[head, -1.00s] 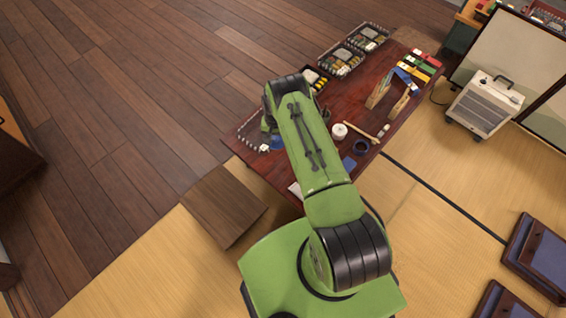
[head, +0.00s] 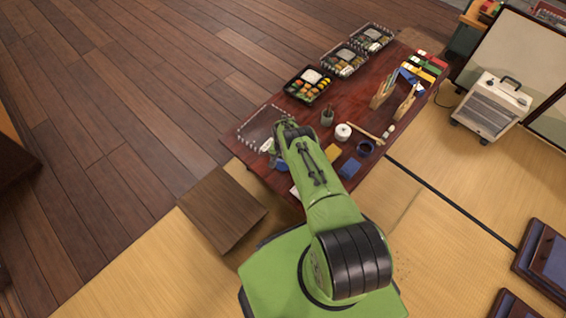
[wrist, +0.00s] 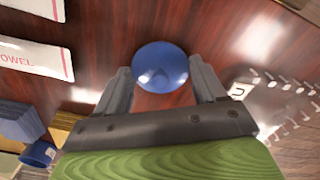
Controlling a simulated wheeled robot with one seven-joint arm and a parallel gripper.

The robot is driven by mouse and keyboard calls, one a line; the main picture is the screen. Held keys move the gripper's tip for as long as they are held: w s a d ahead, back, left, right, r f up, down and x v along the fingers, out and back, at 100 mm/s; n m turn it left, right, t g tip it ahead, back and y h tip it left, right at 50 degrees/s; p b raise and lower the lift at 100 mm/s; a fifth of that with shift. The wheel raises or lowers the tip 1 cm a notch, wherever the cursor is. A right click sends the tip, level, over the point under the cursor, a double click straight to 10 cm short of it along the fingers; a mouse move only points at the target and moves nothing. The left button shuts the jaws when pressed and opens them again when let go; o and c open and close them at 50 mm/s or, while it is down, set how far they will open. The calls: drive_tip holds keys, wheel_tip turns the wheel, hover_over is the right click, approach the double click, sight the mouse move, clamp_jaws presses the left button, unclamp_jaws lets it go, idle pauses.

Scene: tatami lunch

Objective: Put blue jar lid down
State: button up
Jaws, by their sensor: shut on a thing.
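The round blue jar lid (wrist: 160,66) sits between the fingertips of my gripper (wrist: 162,84) in the wrist view, with its face toward the camera. My gripper is shut on it. The reddish-brown low table (head: 352,103) lies beneath, and the gap between lid and tabletop cannot be judged. In the head view my arm reaches over the near left part of the table and largely hides my gripper and the lid.
A clear plastic cover (head: 262,128) lies close beside my gripper. Food boxes (head: 308,86) line the far edge. White towel packets (wrist: 30,56) lie left in the wrist view.

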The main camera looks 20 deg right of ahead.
drive_tip(key=o, duration=1)
drive_tip(key=shift+f, duration=0.1)
